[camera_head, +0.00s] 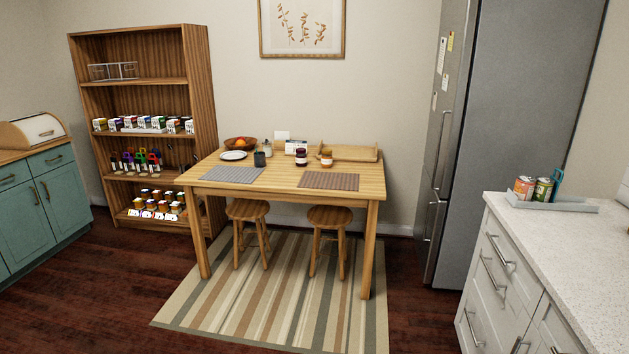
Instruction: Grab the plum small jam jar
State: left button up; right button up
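A dark purple jar (301,157) with a pale label stands on the wooden table (230,189), near the back and right of the middle. It looks plum-coloured, but its label is too small to read. A smaller orange jar (327,160) stands just to its right. Several small jars (162,206) with coloured lids stand in rows on the lowest shelf of the wooden bookcase (200,80); I cannot tell whether one is plum. Neither of my grippers is in view.
Two stools (247,210) (330,217) stand at the table's front, on a striped rug (270,300). A fridge (500,130) and a white counter (560,235) with a tray of cans stand at right. Teal cabinets (40,200) stand at left. Dark floor lies clear in front of the bookcase.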

aim_at(300, 159)
jog(key=i, duration=1.7)
jog(key=i+u, duration=0.1)
jog(key=i, duration=0.5)
jog(key=i+l+u, duration=0.1)
jog(key=i, duration=0.5)
jog(key=i+j+z, duration=0.25)
jog(key=j, duration=0.2)
jog(key=j+z, duration=0.25)
jog(key=j, duration=0.2)
